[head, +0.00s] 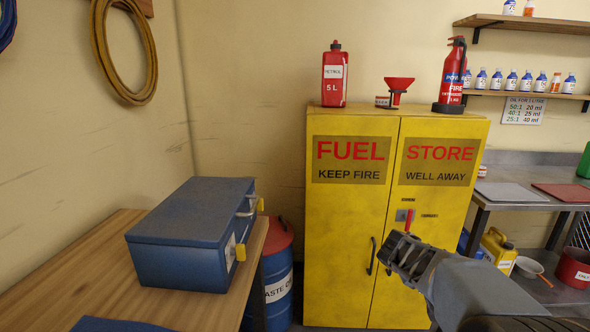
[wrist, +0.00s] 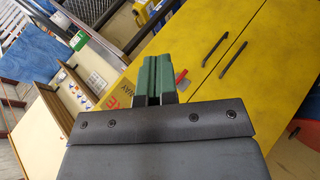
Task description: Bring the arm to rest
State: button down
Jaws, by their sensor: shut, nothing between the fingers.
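My gripper (head: 399,252) is in front of the yellow fuel store cabinet in the head view, with my arm coming in from the lower right. In the wrist view my gripper's fingers (wrist: 152,78) are together, with nothing seen between them.
A blue case (head: 190,225) sits on a wooden bench at left, beside a blue waste drum (head: 279,290). A red petrol can (head: 334,80), a red funnel (head: 398,86) and a fire extinguisher (head: 452,78) stand on the cabinet. A metal bench (head: 515,170) is at right.

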jog(key=s+a+r+y+p, duration=0.4)
jog(key=s+a+r+p, duration=0.2)
jog(key=s+a, duration=0.2)
jog(key=s+a+r+y+p, duration=0.4)
jog(key=s+a+r+p, duration=0.2)
jog(key=s+a, duration=0.2)
jog(key=shift+s+a+y, duration=0.35)
jog(key=shift+s+y, duration=0.05)
jog(key=shift+r, duration=0.1)
